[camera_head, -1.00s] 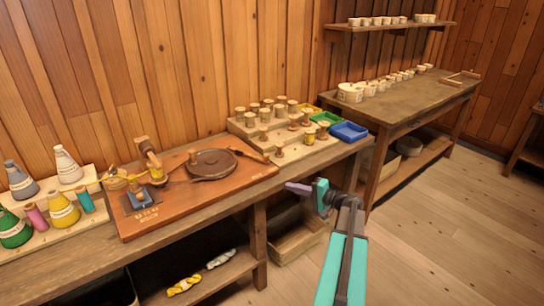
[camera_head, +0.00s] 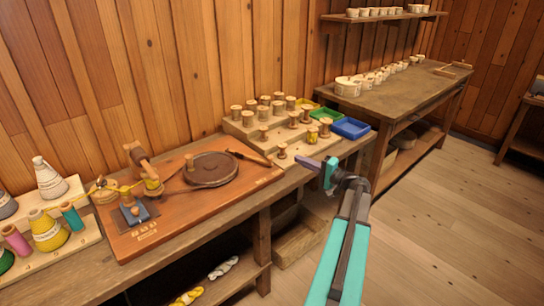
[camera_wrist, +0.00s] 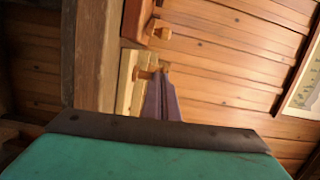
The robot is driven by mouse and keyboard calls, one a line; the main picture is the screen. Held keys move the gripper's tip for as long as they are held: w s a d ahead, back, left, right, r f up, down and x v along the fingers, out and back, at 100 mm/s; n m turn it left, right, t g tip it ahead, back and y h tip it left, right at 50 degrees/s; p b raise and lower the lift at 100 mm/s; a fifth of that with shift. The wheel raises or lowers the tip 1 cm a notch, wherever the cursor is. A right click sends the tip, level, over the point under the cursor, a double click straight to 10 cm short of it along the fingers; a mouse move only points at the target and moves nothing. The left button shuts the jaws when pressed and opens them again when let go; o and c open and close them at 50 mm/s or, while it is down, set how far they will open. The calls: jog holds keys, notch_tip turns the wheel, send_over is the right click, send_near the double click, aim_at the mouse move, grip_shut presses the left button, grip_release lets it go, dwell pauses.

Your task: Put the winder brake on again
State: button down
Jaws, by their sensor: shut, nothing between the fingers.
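The winder board (camera_head: 120,240) lies on the bench at the left in the head view. On it are a round dark disc (camera_head: 212,169), a wooden post with a yellow-wound spool (camera_head: 152,186), a small blue-grey block (camera_head: 134,212) with a wooden knob, and a dark lever with a wooden handle (camera_head: 250,158). I cannot tell which of these is the brake. My gripper (camera_head: 300,162) is shut and empty, beside the bench's right front edge and apart from the board. In the wrist view its purple fingers (camera_wrist: 161,100) lie together with nothing between them.
A stepped rack (camera_head: 240,130) with several spools and green and blue trays (camera_head: 350,128) stands right of the board. Cones of yarn (camera_head: 48,230) stand at the left. A second table (camera_head: 400,95) holds white cups. Open floor lies at the right.

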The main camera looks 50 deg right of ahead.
jog(key=shift+w, duration=0.15)
jog(key=w, duration=0.3)
jog(key=w+p, duration=0.1)
jog(key=w, duration=0.2)
jog(key=w+a+p, duration=0.1)
jog(key=w, duration=0.2)
jog(key=shift+w+r, duration=0.2)
jog(key=shift+w, duration=0.15)
jog(key=shift+s+a+f+p, duration=0.1)
jog(key=shift+s+a+p, duration=0.3)
jog(key=shift+a, duration=0.5)
jog(key=shift+s+a+f+p, duration=0.15)
jog(key=shift+s+a, duration=0.3)
jog(key=shift+a, duration=0.45)
jog(key=shift+r, duration=0.1)
jog(key=shift+a, duration=0.1)
